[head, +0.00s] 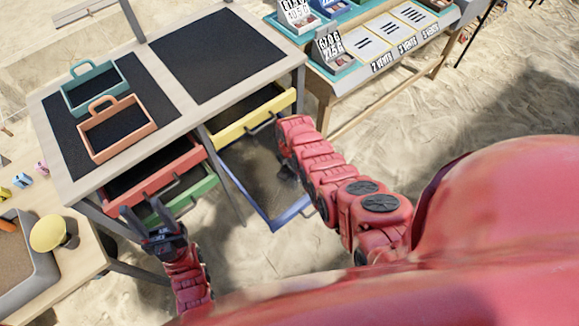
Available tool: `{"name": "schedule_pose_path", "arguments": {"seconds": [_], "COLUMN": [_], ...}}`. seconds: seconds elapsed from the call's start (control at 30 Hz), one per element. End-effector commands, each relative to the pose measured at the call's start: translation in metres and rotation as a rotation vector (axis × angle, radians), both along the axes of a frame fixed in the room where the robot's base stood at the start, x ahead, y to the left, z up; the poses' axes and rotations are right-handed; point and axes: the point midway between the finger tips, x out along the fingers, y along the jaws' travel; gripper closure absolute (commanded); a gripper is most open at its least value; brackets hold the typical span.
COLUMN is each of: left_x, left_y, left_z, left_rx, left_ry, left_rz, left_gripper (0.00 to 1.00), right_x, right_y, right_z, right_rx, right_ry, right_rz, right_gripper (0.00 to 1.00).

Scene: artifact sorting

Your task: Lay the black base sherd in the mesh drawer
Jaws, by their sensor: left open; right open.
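The blue-fronted drawer (291,215) is pulled out at the lower right of the table; its floor looks grey and see-through, like mesh. My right arm reaches over its right side. My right gripper (286,172) is a small dark shape over or in this drawer, partly hidden by the arm; it is open. I cannot make out a black sherd in or beside it. My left gripper (141,207) is open, with two dark fingers apart, in front of the green-fronted drawer (190,196). Nothing shows between its fingers.
A yellow-fronted drawer (255,117) and a red-fronted drawer (165,170) are also pulled out. A teal tray (93,88) and an orange tray (117,128) stand on the table's black mat. A side table with a yellow round object (48,233) is at left.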

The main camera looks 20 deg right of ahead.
Motion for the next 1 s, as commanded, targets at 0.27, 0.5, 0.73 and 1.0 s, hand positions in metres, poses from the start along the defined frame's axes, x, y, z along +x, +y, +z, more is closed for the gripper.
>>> {"name": "schedule_pose_path", "arguments": {"seconds": [0.27, 0.5, 0.73, 1.0], "left_x": [0.0, 0.0, 0.0, 0.0], "left_y": [0.0, 0.0, 0.0, 0.0], "left_z": [0.003, 0.005, -0.002, -0.012], "left_rx": [0.0, 0.0, 0.0, 0.0], "left_ry": [0.0, 0.0, 0.0, 0.0], "left_rz": [0.0, 0.0, 0.0, 0.0], "left_gripper": [0.5, 0.5, 0.5, 0.5], "right_x": [0.002, 0.0, 0.001, 0.001], "right_y": [0.0, 0.0, 0.0, 0.0], "right_z": [0.011, 0.035, 0.064, 0.102], "right_rx": [0.0, -0.001, 0.0, 0.0], "right_ry": [-0.005, -0.004, -0.008, -0.003], "right_rz": [0.001, 0.0, 0.0, 0.0], "right_gripper": [0.0, 0.0, 0.0, 0.0]}}
